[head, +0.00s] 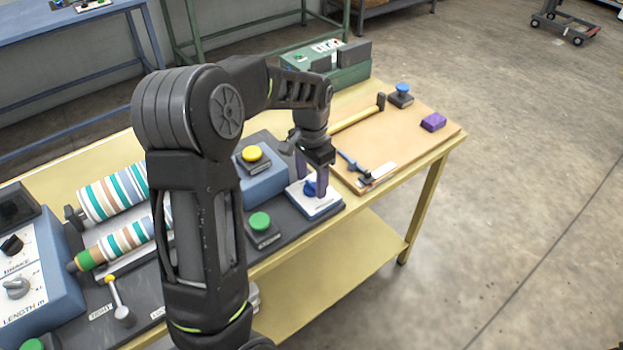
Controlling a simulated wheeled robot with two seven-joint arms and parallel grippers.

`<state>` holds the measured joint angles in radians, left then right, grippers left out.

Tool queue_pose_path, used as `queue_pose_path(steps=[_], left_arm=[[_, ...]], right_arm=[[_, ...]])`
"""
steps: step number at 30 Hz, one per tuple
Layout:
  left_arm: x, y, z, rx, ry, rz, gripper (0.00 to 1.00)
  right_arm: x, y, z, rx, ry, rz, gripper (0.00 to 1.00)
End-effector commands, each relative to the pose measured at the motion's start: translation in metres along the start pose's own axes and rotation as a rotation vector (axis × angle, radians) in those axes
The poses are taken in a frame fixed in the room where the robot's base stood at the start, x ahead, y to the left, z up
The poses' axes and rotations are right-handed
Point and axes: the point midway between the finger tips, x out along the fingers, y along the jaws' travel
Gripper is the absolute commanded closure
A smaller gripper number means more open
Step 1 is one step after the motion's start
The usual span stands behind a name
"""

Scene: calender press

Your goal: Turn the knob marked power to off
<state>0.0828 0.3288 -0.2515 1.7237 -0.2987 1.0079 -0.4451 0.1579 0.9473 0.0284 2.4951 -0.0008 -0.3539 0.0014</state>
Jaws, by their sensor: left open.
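A blue knob (310,188) sits on a small white plate (328,206) at the front right of the dark press base. Lettering on the plate is too small to read, so I cannot tell whether it says power, nor which way the knob points. My left gripper (312,180) reaches down over this knob from above, open, with its fingers close about it. I cannot tell whether they touch it. On the blue panel at the left are a black knob (12,245) by the word BRAKE and a grey knob (17,287) by LENGTH. My right gripper is out of view.
A green button (260,222) and a yellow button (252,154) stand left of the plate. Striped rollers (112,195) lie further left.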

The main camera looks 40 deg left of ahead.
Motion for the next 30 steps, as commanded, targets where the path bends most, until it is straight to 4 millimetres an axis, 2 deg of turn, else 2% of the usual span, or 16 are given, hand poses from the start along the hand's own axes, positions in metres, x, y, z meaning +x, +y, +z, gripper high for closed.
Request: queue_pose_path(steps=[5,12,15,19,30], left_arm=[[-0.019,-0.001,-0.001,0.0,0.004,-0.002,0.41],[-0.059,-0.001,-0.001,0.0,0.005,-0.003,0.41],[-0.07,0.0,-0.001,0.0,0.003,-0.002,0.41],[-0.076,0.0,0.0,0.0,0.002,-0.001,0.41],[-0.076,0.0,0.0,0.0,0.001,-0.001,0.41]], right_arm=[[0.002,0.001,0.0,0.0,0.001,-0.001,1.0],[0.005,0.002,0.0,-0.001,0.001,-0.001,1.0],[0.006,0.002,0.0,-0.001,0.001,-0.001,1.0],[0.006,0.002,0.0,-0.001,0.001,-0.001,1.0],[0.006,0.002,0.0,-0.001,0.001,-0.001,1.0]])
